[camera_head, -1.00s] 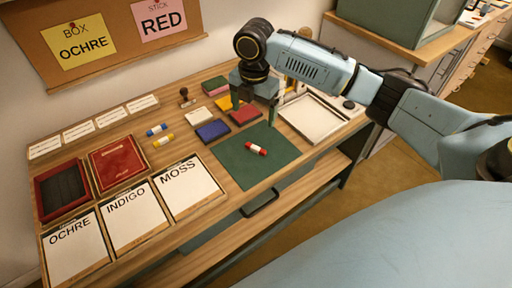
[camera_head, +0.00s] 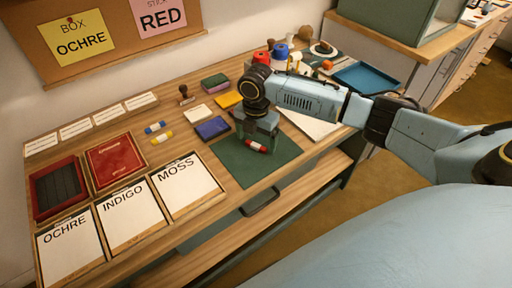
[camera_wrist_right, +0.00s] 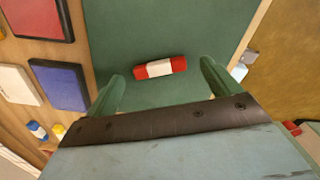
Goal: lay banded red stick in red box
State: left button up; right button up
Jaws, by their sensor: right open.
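The red stick with a white band (camera_head: 257,146) lies on the green mat (camera_head: 283,152). In the right wrist view the banded red stick (camera_wrist_right: 160,68) lies just beyond and between the fingertips. My right gripper (camera_head: 256,143) is low over the mat, pointing down, and open around the space near the stick; its fingers (camera_wrist_right: 160,75) are apart and hold nothing. The open red box (camera_head: 58,187) with a dark slotted inside stands at the far left, its red lid (camera_head: 115,160) beside it. My left gripper is not in view.
Cards marked OCHRE (camera_head: 70,247), INDIGO (camera_head: 131,216) and MOSS (camera_head: 186,186) lie in front of the box. Coloured blocks, including a blue one (camera_head: 212,128), sit behind the mat.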

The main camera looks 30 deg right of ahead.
jog(key=shift+f, duration=0.7)
jog(key=shift+c, duration=0.4)
jog(key=c, duration=1)
jog(key=shift+r, duration=0.15)
jog(key=shift+c, duration=0.2)
